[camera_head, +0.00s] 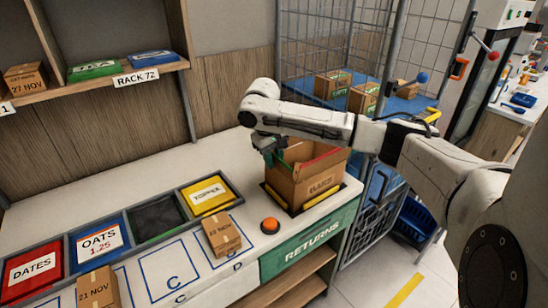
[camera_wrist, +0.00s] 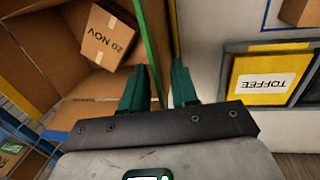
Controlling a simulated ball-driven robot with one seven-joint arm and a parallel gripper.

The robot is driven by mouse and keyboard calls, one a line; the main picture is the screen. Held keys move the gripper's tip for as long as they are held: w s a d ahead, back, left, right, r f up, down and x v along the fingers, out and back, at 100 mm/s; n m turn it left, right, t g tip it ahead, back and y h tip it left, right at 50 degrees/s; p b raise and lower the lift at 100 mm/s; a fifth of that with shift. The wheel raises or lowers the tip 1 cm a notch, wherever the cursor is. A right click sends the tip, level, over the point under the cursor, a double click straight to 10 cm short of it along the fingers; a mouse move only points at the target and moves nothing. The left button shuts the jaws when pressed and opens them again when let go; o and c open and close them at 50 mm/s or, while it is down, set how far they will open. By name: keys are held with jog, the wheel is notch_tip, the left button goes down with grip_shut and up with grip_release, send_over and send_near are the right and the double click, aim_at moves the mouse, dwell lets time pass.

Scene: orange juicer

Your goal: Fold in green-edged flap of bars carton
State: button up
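The open bars carton (camera_head: 312,185) stands at the right end of the counter, with its flaps up; a red-edged flap (camera_head: 322,158) shows at its back. My gripper (camera_head: 270,154) is at the carton's left side, pointing down. In the wrist view my gripper (camera_wrist: 158,78) has its two green fingers apart. The green-edged flap (camera_wrist: 147,38) stands upright, and its edge runs down between the fingers. I cannot tell whether either finger touches it. A small brown box (camera_wrist: 109,35) marked 20 NOV lies inside the carton.
A black mat with yellow strips (camera_head: 277,197) lies under the carton. An orange button (camera_head: 270,225) and a small box (camera_head: 222,235) are on the counter nearby. The yellow toffee bin (camera_head: 209,195) is to the left. A wire cage (camera_head: 335,40) stands behind.

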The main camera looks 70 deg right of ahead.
jog(key=shift+f, duration=0.1)
jog(key=shift+c, duration=0.4)
grip_shut()
